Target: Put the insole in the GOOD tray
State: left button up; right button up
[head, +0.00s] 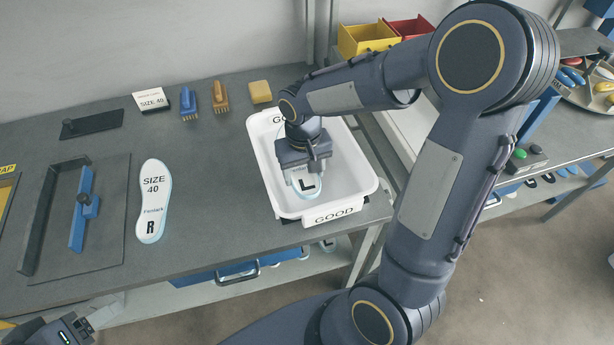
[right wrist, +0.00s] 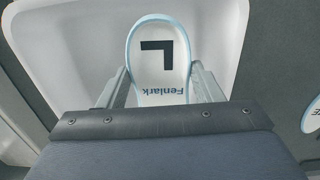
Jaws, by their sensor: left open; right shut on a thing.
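The white GOOD tray (head: 367,183) stands on the right part of the grey bench. My right gripper (head: 306,168) is over the inside of the tray, pointing down, and is shut on a white insole (head: 307,187) marked L. In the right wrist view the insole (right wrist: 160,72) sits between the two fingers, with the tray (right wrist: 45,25) behind it; I cannot tell if it touches the tray floor. A second insole (head: 152,200), marked SIZE 40 and R, lies flat on the bench to the left. My left gripper (head: 95,314) is open and empty at the lower left, partly cut off.
A SIZE 40 card block (head: 151,101), a blue brush (head: 189,101), a brown brush (head: 220,97) and a yellow block (head: 260,92) stand along the back. Yellow (head: 366,38) and red (head: 408,27) bins are at the back right.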

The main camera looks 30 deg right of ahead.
jog(key=shift+w+d+f, duration=0.35)
jog(key=shift+d+f, duration=0.05)
jog(key=shift+f, duration=0.2)
jog(key=shift+w+d+f, duration=0.1)
jog(key=shift+d+f, duration=0.05)
jog(key=shift+f, duration=0.85)
jog(key=shift+w+d+f, duration=0.1)
jog(key=shift+f, duration=0.85)
jog(key=shift+f, duration=0.15)
jog(key=o, duration=1)
jog(key=shift+c, duration=0.2)
